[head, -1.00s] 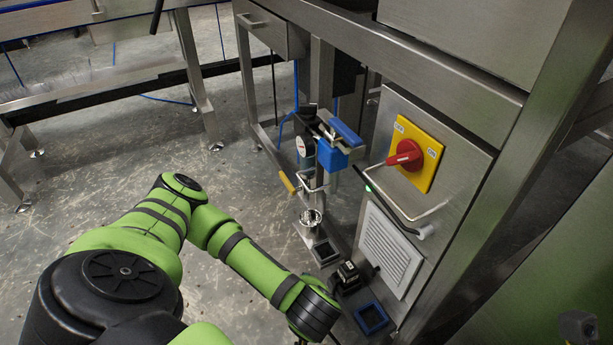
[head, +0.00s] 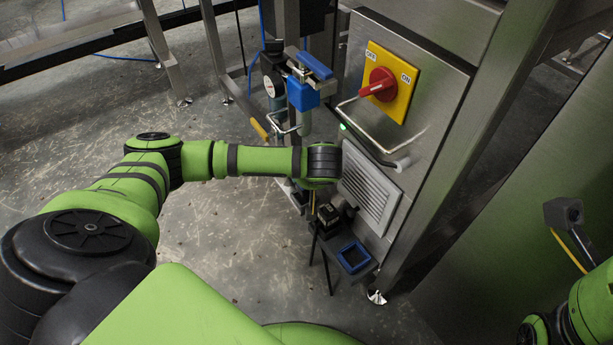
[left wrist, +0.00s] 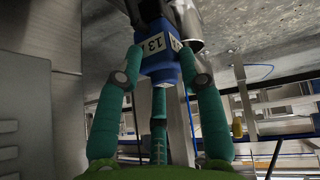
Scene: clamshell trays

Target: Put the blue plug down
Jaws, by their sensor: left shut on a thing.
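The blue plug (left wrist: 162,66) shows in the left wrist view, with a white label reading 13. My left gripper (left wrist: 160,54) is shut on it, with teal fingers on both sides. A grey metal cylindrical part is beside the plug's upper end. In the head view my left arm reaches right, in front of the cabinet. Its gripper and the plug are hidden there behind the wrist. A blue-rimmed square holder (head: 354,257) sits on a low dark shelf below and right of the wrist.
A black block (head: 328,216) stands beside the blue-rimmed holder. The steel cabinet has a louvred vent (head: 371,190), a wire handle (head: 400,145) and a red rotary switch (head: 378,85). A blue-topped filter unit (head: 303,95) and a yellow-ended lever (head: 259,129) are behind my wrist.

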